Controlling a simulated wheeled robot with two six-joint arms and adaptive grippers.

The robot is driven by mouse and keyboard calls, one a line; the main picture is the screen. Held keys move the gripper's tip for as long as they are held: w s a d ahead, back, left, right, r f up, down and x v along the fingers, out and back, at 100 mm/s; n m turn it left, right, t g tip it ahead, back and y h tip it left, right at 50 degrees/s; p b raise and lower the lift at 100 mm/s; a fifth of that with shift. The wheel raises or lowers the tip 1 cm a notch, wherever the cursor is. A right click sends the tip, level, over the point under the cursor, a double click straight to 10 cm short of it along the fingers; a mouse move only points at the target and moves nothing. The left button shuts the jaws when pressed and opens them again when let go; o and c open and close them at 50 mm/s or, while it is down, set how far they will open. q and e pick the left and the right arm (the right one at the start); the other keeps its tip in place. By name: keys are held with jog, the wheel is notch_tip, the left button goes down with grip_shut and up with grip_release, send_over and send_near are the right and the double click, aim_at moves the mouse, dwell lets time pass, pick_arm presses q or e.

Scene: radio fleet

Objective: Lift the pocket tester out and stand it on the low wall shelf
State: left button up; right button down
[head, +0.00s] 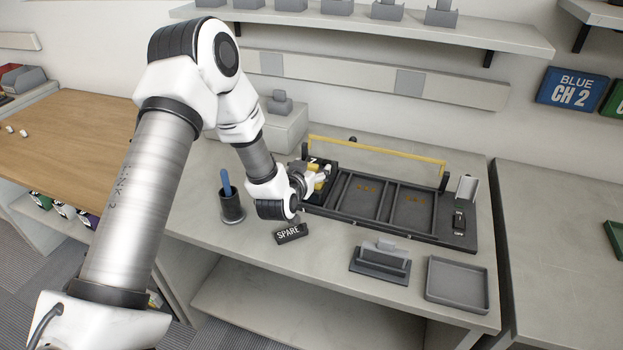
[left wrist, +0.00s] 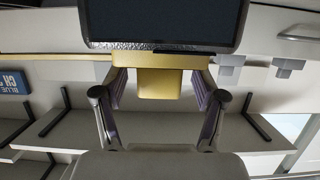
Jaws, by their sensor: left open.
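My left gripper (head: 312,181) reaches down to the left end of the black carrier tray (head: 345,215). It is open. A small yellow thing, apparently the pocket tester (head: 319,186), shows at the fingers, partly hidden by them. In the left wrist view a yellow block (left wrist: 160,84) lies between the open fingers (left wrist: 158,98), with gaps on both sides. A large dark panel with a silver rim lies above it; I cannot tell whether they are one object. A wall shelf (head: 490,33) holds several grey holders. My right gripper is not in view.
A yellow handle bar (head: 375,148) spans the tray. A black SPARE block (head: 291,233), a pen cup (head: 231,206), a grey holder (head: 380,262) and an empty grey tray (head: 457,284) stand around it.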

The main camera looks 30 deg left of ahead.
pick_arm(q)
jog(key=shift+s+r, duration=0.1)
jog(key=shift+r, duration=0.05)
jog(key=c, duration=0.4)
grip_shut()
